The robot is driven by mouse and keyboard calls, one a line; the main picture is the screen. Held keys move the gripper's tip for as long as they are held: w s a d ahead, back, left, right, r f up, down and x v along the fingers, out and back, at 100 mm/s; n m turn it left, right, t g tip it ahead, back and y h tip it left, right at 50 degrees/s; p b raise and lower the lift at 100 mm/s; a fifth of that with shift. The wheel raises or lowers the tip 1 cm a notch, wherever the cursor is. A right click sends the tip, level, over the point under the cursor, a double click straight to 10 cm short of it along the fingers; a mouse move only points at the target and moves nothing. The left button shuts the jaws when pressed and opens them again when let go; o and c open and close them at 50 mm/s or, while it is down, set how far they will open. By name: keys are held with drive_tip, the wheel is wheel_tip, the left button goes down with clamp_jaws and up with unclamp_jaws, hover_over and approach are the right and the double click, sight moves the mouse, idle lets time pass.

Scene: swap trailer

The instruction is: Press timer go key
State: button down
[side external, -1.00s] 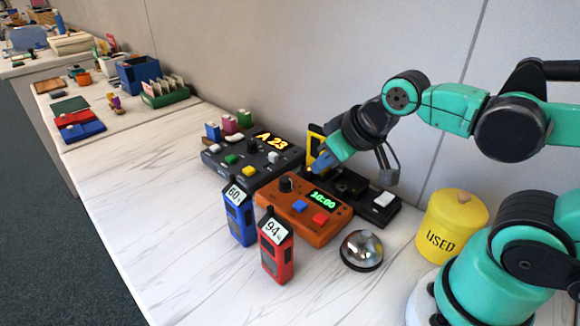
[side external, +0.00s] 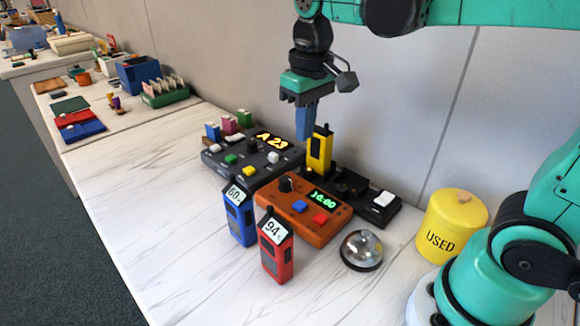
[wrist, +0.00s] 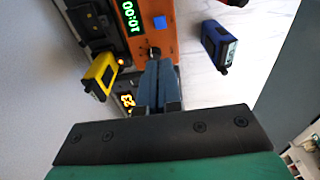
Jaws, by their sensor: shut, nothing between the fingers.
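The orange timer box (side external: 290,222) lies on the white counter. It has a lit green display (side external: 322,199) that seems to read 10:00, a black knob (side external: 286,185), a blue key (side external: 299,206) and a red key (side external: 320,219). I cannot read any label on the keys. My gripper (side external: 304,138) is shut and empty, pointing down in the air behind the timer, near the yellow radio. In the wrist view, my closed blue fingers (wrist: 157,75) show below the timer's knob (wrist: 154,53) and its blue key (wrist: 160,25); the red key is out of view.
A yellow radio (side external: 319,150) stands upright in the black charging dock (side external: 352,186) behind the timer. A dark keypad box (side external: 220,170) sits left. Blue (side external: 241,224) and red (side external: 276,255) radios stand in front. A bell (side external: 361,250) and yellow jar (side external: 450,225) are right. The left-front counter is clear.

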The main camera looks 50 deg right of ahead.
sight(300, 204)
drive_tip(key=shift+w+r+g, duration=0.2)
drive_tip(key=shift+w+g, duration=0.05)
drive_tip(key=shift+g, duration=0.15)
drive_tip(key=shift+f, duration=0.1)
wheel_tip(300, 204, down, 14)
drive_tip(key=shift+r, duration=0.1)
idle(0.6)
drive_tip(key=shift+f, duration=1)
drive_tip(key=shift+r, duration=0.1)
wheel_tip(300, 204, up, 14)
drive_tip(key=shift+r, duration=0.15)
drive_tip(key=shift+s, duration=0.1)
idle(0.6)
